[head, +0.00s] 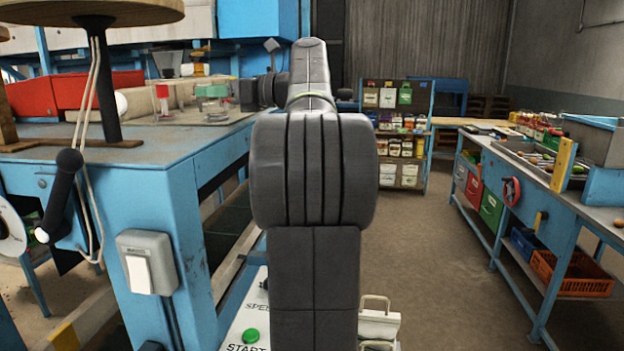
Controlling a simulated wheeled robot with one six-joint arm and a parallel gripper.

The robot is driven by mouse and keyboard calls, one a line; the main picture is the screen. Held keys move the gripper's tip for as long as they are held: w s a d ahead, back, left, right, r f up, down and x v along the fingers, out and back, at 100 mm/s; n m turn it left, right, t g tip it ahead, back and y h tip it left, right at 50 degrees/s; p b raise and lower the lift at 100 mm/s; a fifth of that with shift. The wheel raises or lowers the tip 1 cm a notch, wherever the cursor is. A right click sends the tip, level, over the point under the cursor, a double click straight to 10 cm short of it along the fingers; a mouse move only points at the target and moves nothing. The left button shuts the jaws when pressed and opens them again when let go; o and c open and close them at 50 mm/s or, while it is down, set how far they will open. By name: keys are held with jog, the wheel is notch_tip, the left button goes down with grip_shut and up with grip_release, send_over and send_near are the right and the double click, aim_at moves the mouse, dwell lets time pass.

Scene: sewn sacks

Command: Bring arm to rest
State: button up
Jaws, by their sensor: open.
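My arm stands upright in the middle of the head view. Its dark grey lower link and wide joint fill the centre, with a lighter grey link rising above and tapering away from me. Small dark parts of the arm show to the left of that upper link. My gripper's jaws cannot be made out; the arm's own links hide what lies behind them. No held object is visible.
A blue workbench (160,165) with a grey switch box (147,262) stands close on the left. A panel with a green button (250,336) is low beside my arm. A blue bench (520,160) with crates runs along the right. Shelves (405,175) stand behind; the right-centre floor is clear.

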aim_at(162, 87)
jog(key=a, duration=0.4)
jog(key=w+a+p, duration=0.1)
jog(key=a, duration=0.3)
jog(key=a+r, duration=0.1)
jog(key=a, duration=0.3)
jog(key=shift+w+a, duration=0.35)
jog(key=shift+w, duration=0.05)
jog(key=shift+d+r+p, duration=0.15)
jog(key=shift+r+p, duration=0.25)
jog(key=shift+p, duration=0.1)
jog(key=shift+f, duration=0.2)
